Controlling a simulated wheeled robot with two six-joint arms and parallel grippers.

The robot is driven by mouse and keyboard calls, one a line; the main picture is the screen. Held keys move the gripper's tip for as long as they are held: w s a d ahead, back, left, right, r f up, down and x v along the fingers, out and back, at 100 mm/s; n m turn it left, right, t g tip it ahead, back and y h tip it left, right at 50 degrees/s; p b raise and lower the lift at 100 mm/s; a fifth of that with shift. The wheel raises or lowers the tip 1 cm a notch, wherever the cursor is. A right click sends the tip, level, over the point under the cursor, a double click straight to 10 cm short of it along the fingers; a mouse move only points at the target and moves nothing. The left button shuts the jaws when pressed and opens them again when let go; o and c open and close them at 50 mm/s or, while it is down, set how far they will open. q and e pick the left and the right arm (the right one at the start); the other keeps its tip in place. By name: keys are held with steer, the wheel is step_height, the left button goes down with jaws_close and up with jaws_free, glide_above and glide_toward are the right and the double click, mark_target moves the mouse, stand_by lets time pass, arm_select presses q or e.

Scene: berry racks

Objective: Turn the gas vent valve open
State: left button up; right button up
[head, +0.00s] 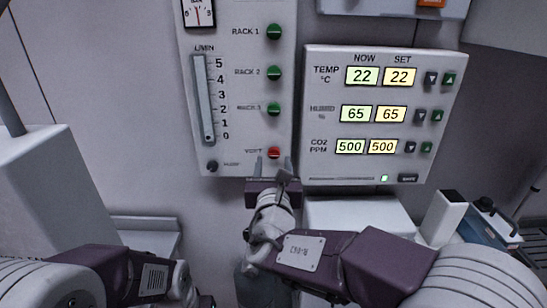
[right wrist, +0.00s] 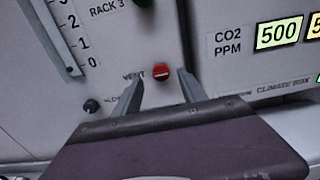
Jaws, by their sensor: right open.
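The gas vent valve is a small red round knob (head: 274,153) labelled VENT, low on the white gas panel (head: 240,100). In the right wrist view the red knob (right wrist: 161,71) shows a pale, nearly level bar across its face. My right gripper (head: 273,165) is open just in front of it, with one finger on each side. In the right wrist view the fingers of the right gripper (right wrist: 159,88) are apart, and the knob shows in the gap just beyond the tips. I cannot tell whether they touch it. My left arm shows at lower left, but its gripper cannot be made out.
Green rack knobs (head: 273,109) sit in a column above the vent knob. A flow gauge (head: 203,100) and a dark small knob (head: 211,166) are to the left. The climate panel (head: 456,75) stands close on the right. A white box (head: 357,213) is below it.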

mark_target(274, 154)
steer(key=w, duration=0.4)
